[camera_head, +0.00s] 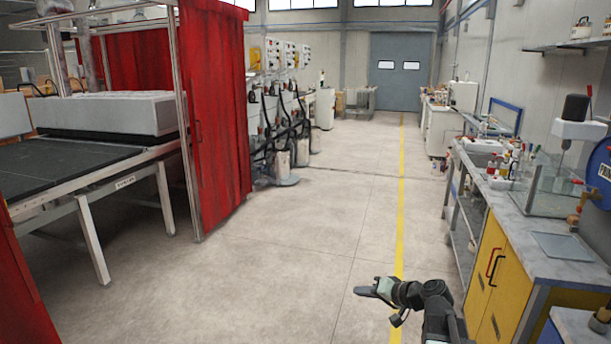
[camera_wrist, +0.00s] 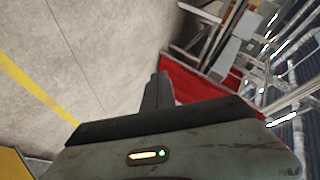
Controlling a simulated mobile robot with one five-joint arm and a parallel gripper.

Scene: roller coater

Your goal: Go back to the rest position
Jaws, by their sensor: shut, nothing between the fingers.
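My gripper (camera_head: 360,289) shows at the lower right of the head view, stretched out to the left over the bare floor, apart from everything around it. In the wrist view my gripper (camera_wrist: 160,77) points away from the camera, its fingers together and nothing between them. My arm is bent, and its lower part runs out of the bottom of the head view.
A workbench with yellow cabinet doors (camera_head: 487,276) stands close on the right. A roller machine (camera_head: 105,115) with red curtains (camera_head: 217,120) stands on the left. The concrete floor (camera_head: 285,250) between them is clear, with a yellow line (camera_head: 401,200) leading to grey doors (camera_head: 400,85).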

